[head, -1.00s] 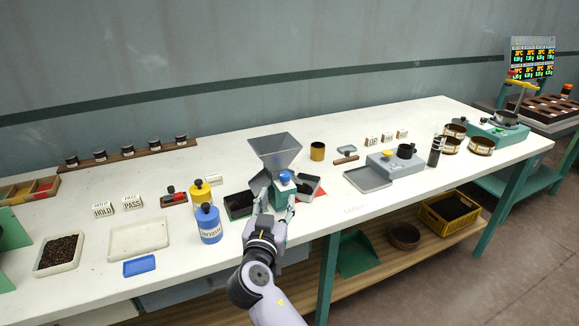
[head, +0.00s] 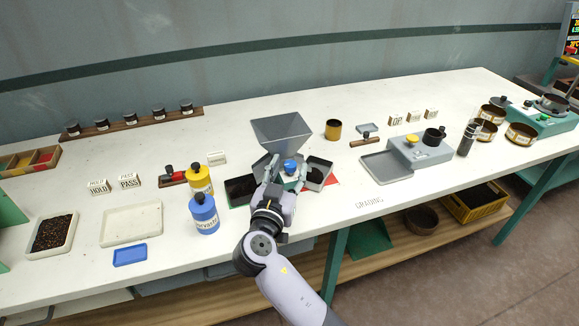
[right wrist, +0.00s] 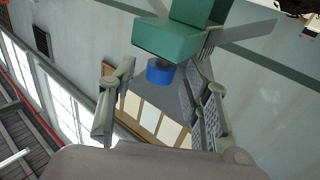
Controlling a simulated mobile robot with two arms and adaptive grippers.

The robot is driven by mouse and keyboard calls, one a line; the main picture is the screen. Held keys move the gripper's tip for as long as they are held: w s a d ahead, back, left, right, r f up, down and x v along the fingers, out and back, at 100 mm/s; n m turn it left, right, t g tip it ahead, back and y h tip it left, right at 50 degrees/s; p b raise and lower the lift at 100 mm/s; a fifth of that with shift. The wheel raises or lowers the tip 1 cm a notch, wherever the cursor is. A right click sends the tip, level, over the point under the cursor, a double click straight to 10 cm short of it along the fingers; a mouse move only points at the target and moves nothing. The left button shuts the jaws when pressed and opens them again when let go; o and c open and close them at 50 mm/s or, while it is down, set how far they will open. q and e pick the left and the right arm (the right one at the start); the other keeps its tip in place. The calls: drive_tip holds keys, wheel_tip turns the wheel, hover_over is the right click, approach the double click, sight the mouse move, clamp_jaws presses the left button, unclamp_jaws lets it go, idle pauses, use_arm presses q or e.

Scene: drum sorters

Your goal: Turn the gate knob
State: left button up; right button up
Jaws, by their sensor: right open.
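The gate knob is a small blue cylinder (head: 290,166) on the front of the sorter, below its grey metal hopper (head: 283,132). In the right wrist view the blue knob (right wrist: 160,72) sticks out from under a green block (right wrist: 168,42). My right gripper (head: 286,174) is open, its fingers on either side of the knob. In the right wrist view the gripper (right wrist: 160,84) has the knob between its spread fingers, near the tips; I cannot tell whether either finger touches it. My left gripper is not in view.
A grey tray (head: 386,167) lies to the right. The white tabletop (head: 340,215) is bare at front right.

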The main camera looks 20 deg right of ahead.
drive_tip(key=shift+c, duration=0.7)
clamp_jaws()
